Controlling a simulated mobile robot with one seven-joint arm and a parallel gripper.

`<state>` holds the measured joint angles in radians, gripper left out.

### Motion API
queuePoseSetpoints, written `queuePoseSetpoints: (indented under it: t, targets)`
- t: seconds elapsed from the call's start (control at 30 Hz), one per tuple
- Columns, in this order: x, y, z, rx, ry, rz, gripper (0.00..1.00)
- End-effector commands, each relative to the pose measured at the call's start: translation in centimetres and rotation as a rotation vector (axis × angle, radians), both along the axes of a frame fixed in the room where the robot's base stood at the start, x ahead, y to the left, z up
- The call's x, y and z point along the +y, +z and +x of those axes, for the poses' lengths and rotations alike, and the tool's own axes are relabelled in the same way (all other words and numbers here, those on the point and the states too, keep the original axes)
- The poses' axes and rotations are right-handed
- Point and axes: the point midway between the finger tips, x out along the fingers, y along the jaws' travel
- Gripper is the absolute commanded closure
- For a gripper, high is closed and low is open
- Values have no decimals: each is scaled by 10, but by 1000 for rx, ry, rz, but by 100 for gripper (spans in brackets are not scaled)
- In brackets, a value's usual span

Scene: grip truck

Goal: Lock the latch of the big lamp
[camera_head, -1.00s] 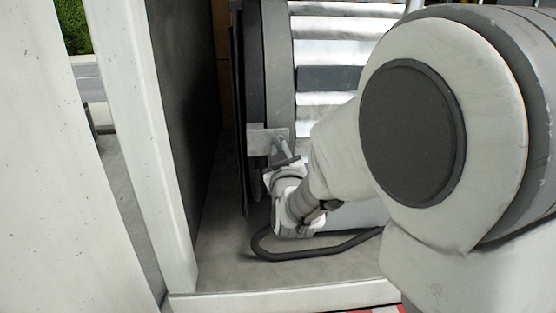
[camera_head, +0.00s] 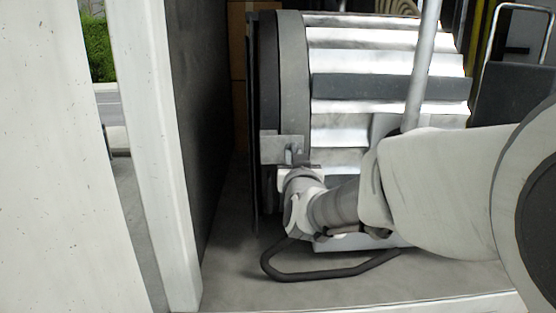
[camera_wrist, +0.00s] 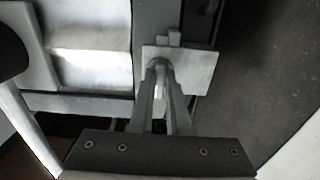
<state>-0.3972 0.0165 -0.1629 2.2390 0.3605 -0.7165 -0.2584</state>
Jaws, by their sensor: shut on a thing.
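The big lamp (camera_head: 385,92) is a large ribbed drum in white and grey, standing inside the truck. Its latch (camera_head: 272,147) is a small grey metal plate with a short lever, on the grey band near the drum's left end. In the wrist view, the latch plate (camera_wrist: 203,68) lies just beyond my fingertips. My gripper (camera_head: 292,163) is at the latch from below. In the wrist view, my gripper (camera_wrist: 161,78) is shut on the latch's small light lever, which shows between the two fingers. The fingers hide part of the lever.
A dark wall (camera_head: 198,120) and a white door post (camera_head: 155,150) stand left of the lamp. A black bent tube (camera_head: 320,275) runs low in front of it. A grey pole (camera_head: 422,70) rises at right. Some bare floor (camera_head: 225,265) shows at lower left.

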Motion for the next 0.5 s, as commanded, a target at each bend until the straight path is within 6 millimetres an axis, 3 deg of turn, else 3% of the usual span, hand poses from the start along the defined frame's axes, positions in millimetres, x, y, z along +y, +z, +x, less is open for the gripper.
queuePoseSetpoints:
  t: [0.17, 0.2, 0.33, 0.5]
  targets:
    - [0, 0, 0, 1, 1, 1, 100]
    - [0, 0, 0, 1, 1, 1, 80]
    - [0, 0, 0, 0, 1, 0, 56]
    - [0, 0, 0, 0, 1, 0, 55]
